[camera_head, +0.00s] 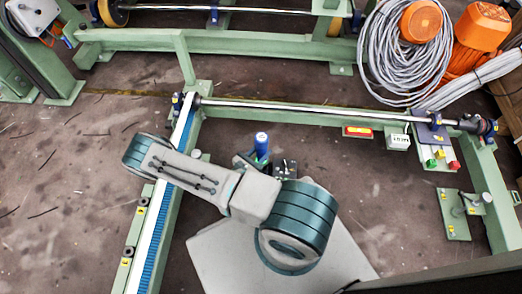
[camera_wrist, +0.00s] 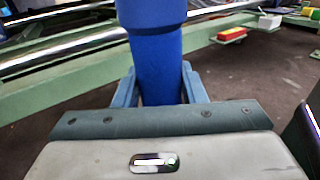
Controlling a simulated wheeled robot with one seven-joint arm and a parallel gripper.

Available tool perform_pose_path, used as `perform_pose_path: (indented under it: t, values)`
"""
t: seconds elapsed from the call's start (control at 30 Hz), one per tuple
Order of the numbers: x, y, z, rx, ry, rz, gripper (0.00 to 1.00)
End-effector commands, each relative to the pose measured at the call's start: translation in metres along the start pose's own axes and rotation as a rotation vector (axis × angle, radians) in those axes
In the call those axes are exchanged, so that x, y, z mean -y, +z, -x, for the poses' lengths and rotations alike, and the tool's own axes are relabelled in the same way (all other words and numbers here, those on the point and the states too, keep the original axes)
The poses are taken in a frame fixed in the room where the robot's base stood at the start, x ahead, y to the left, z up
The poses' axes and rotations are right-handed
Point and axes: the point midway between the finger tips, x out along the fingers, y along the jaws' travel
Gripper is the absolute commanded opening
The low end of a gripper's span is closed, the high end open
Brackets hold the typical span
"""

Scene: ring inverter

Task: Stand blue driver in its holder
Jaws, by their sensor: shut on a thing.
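The blue driver (camera_head: 262,143) stands about upright in the head view, with its lighter blue top end up. In the wrist view the blue driver (camera_wrist: 158,65) rises between the two blue-grey fingers of my gripper (camera_wrist: 160,92), which is shut on it. In the head view my gripper (camera_head: 255,160) is partly hidden behind my arm. The driver's lower end is hidden in both views. A small dark block (camera_head: 285,169) shows just right of the driver; I cannot tell whether it is the holder or part of my gripper.
A light grey flat panel (camera_head: 225,255) lies beneath my arm. Green frame beams (camera_head: 480,185) and a steel shaft (camera_head: 300,107) surround the area. Coiled cables (camera_head: 405,60) lie at the back right.

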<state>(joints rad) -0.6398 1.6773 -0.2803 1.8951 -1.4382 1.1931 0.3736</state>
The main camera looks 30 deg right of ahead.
Motion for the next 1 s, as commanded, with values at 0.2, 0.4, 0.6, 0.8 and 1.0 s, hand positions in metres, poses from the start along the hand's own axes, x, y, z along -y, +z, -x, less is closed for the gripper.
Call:
perform_pose_path:
  t: [0.2,0.4,0.6,0.8,1.0]
  values:
    - [0.000,-0.026,-0.001,0.004,0.000,0.000,0.08]
    - [0.000,-0.040,-0.001,0.004,0.000,0.000,0.08]
    - [0.000,-0.045,-0.002,0.004,0.000,-0.001,0.08]
    - [0.000,-0.045,-0.002,0.004,0.000,-0.001,0.08]
    - [0.000,-0.045,-0.002,0.004,0.000,-0.001,0.08]
